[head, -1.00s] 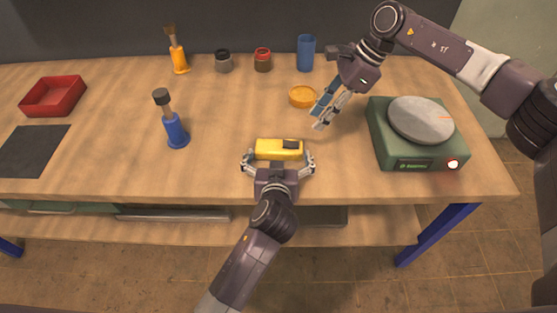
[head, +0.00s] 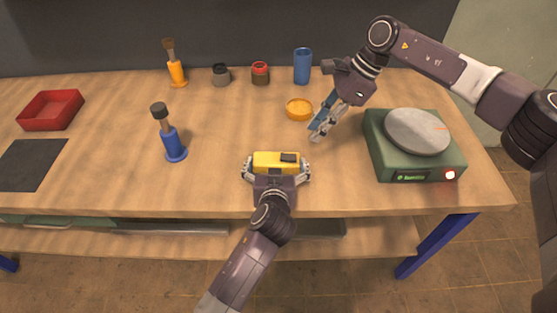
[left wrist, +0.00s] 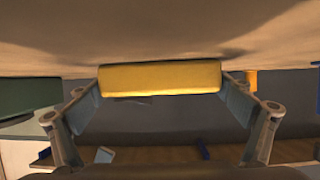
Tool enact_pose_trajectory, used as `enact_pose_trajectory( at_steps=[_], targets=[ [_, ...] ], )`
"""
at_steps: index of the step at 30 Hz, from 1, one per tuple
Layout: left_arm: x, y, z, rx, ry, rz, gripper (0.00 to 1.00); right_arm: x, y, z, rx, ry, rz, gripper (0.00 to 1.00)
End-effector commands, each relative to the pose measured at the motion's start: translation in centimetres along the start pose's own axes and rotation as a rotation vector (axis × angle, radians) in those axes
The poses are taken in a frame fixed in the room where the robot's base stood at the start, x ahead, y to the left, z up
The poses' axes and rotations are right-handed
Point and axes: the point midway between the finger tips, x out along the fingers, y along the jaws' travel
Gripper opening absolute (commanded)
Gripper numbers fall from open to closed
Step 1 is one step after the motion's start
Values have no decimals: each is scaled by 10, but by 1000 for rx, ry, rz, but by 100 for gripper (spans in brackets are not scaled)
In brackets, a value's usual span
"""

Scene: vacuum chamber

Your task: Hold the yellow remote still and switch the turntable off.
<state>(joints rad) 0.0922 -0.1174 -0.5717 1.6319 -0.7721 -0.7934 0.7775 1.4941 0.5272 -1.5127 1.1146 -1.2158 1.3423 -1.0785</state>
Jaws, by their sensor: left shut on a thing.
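The yellow remote (head: 268,161) is near the table's front edge, with a dark patch on its top right. My left gripper (head: 276,168) is shut on it, one finger at each end. In the left wrist view the remote (left wrist: 160,78) spans between the finger pads. I cannot tell whether it touches the table. The turntable (head: 400,162) is a green box with a grey disc (head: 418,131) at the right.
An orange dish (head: 299,110) lies just left of my right gripper. A blue-handled tool (head: 171,142), red tray (head: 50,111) and dark mat (head: 31,163) are left.

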Motion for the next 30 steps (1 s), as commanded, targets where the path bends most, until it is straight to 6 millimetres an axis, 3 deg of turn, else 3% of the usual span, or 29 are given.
enact_pose_trajectory(
  at_steps=[5,30],
  targets=[
    [0,0,0,0,0,0,64,0,1,0,137,-22,3,0],
    [0,0,0,0,-1,0,64,-11,10,0,1857,-209,242,0]
  ],
)
